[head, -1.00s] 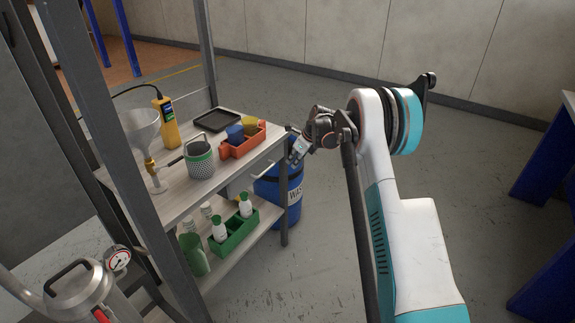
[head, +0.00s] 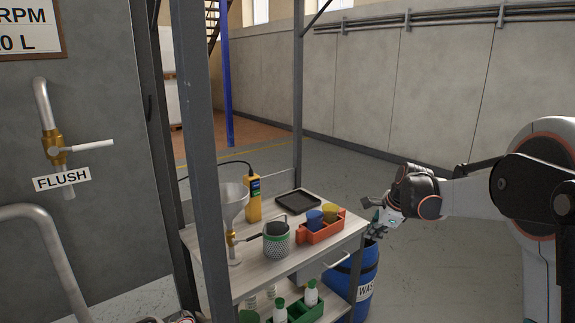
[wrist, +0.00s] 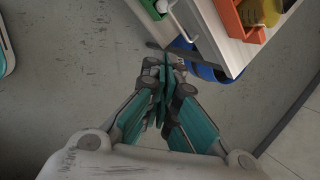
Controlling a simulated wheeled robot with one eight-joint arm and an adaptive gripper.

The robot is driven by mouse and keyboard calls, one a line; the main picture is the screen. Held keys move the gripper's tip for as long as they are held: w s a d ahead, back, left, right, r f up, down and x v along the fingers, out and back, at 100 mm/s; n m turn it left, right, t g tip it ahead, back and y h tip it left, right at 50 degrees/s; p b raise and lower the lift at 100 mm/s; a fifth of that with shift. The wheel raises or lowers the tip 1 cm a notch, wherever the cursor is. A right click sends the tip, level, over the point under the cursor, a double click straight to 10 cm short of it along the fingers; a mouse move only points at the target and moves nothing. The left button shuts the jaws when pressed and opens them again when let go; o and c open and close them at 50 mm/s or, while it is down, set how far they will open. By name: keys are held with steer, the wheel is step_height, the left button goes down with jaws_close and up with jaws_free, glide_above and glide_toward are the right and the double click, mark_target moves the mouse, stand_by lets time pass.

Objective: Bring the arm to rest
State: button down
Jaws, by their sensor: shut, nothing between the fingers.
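My gripper (head: 376,222) is at the right of the shelf rack in the head view, beside the shelf's right end and above the blue waste barrel. In the wrist view my gripper (wrist: 160,85) has its teal fingers together with nothing between them. The fingertips lie in front of the shelf corner and the blue barrel in that picture; I cannot tell the gap. My arm reaches in from the right edge of the head view.
The shelf (head: 300,262) holds an orange tray (head: 322,232) with cups, a perforated basket (head: 276,242), a funnel (head: 234,204), a yellow meter (head: 254,198) and a black tray (head: 297,201). The blue barrel (head: 362,285) stands by its right end. Open floor (head: 440,275) lies right of it.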

steer(key=s+a+r+n, duration=0.2)
steer(key=s+r+n, duration=0.1)
steer(key=s, duration=0.4)
steer(key=s+a+r+n+t+h, duration=0.1)
steer(key=s+r+n, duration=0.3)
steer(key=s, duration=0.3)
steer(key=s+a+r+n, duration=0.2)
steer(key=s+r+n, duration=0.1)
steer(key=s, duration=0.4)
steer(key=s+f+n, duration=0.2)
steer(key=s+n, duration=0.3)
steer(key=s, duration=0.4)
steer(key=s+a+f+n+t+h, duration=0.1)
steer(key=s+f+n, duration=0.2)
steer(key=s, duration=0.7)
steer(key=n, duration=0.2)
steer(key=shift+a+n, duration=0.3)
